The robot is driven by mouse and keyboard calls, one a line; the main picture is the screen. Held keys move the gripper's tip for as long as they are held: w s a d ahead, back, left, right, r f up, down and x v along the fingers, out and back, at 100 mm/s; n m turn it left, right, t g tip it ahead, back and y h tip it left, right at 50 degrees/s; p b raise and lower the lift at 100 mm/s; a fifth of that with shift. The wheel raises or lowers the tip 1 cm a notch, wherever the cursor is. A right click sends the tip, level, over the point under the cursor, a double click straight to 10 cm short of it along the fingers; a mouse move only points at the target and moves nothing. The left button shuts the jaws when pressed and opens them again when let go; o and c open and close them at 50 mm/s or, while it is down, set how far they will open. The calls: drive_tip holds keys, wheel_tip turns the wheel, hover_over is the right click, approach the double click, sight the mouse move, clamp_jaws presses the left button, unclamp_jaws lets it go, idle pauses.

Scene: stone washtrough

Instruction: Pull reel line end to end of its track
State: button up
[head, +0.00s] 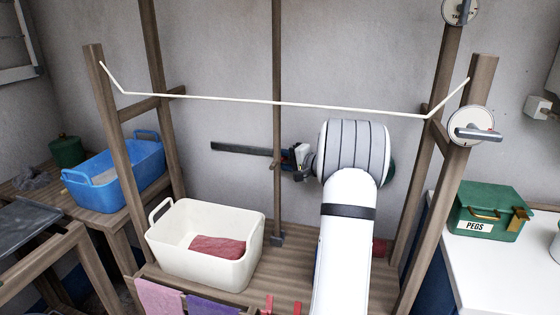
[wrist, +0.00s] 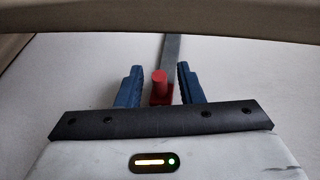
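A red knob (wrist: 160,88) stands at the near visible end of a grey straight track (wrist: 171,55) in the wrist view; I take it to be the reel line end. My gripper (wrist: 159,68) has its two blue fingers on either side of the knob, with a narrow gap visible on each side. It looks open and not closed on the knob. In the head view the dark track (head: 240,149) runs level along the wall, and my gripper (head: 297,160) is at its right end. The knob is hidden there.
A pale line (head: 270,101) is strung between wooden posts above my arm. A white tub (head: 190,270) with red cloth stands on the slatted bench. A blue tub (head: 120,178) is at left. A green PEGS box (head: 490,208) and round dial with lever (head: 470,122) are at right.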

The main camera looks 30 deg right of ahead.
drive_tip(key=shift+c, duration=0.5)
clamp_jaws()
drive_tip(key=shift+w+f+b, duration=0.1)
drive_tip(key=shift+b, duration=0.25)
